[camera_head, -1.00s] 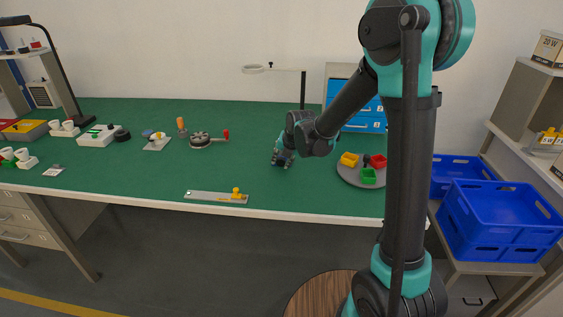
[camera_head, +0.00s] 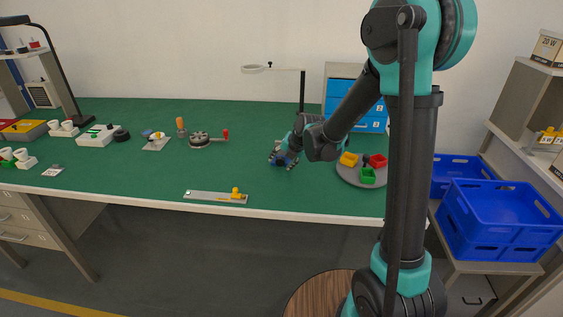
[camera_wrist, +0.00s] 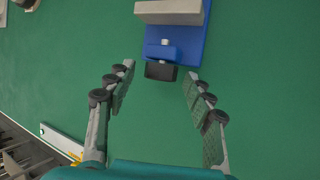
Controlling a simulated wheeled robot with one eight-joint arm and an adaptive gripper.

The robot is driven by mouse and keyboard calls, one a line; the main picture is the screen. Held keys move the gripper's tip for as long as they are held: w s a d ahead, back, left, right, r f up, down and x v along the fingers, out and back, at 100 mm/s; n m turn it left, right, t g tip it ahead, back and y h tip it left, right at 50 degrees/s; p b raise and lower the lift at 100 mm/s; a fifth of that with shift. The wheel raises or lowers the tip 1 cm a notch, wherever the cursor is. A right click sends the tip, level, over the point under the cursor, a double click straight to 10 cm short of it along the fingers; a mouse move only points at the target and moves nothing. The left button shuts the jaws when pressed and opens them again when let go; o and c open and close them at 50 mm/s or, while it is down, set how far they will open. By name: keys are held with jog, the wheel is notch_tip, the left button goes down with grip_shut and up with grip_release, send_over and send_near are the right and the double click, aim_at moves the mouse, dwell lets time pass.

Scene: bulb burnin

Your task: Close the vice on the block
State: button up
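The blue vice (camera_wrist: 190,50) is at the top of the wrist view. A pale grey bar (camera_wrist: 172,12) lies across it; I cannot tell whether this is a jaw or the block. A small black end piece (camera_wrist: 160,71) on a short pale screw sticks out of the vice toward me. My gripper (camera_wrist: 158,83) is open and empty, its two fingers apart on either side of the black piece and not touching it. In the head view my gripper (camera_head: 284,162) is over the green table, largely hiding the vice.
A round grey tray (camera_head: 347,178) with coloured bins stands right of my gripper. A ring lamp stand (camera_head: 303,90) and blue drawers (camera_head: 368,115) are behind. A grey plate with a yellow slider (camera_head: 215,197) lies at the front edge. A crank device (camera_head: 200,140) is to the left.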

jog(key=shift+r, duration=0.1)
jog(key=v, duration=1.1)
jog(key=shift+s+d+r, duration=0.2)
jog(key=shift+r, duration=0.1)
jog(key=shift+c, duration=0.3)
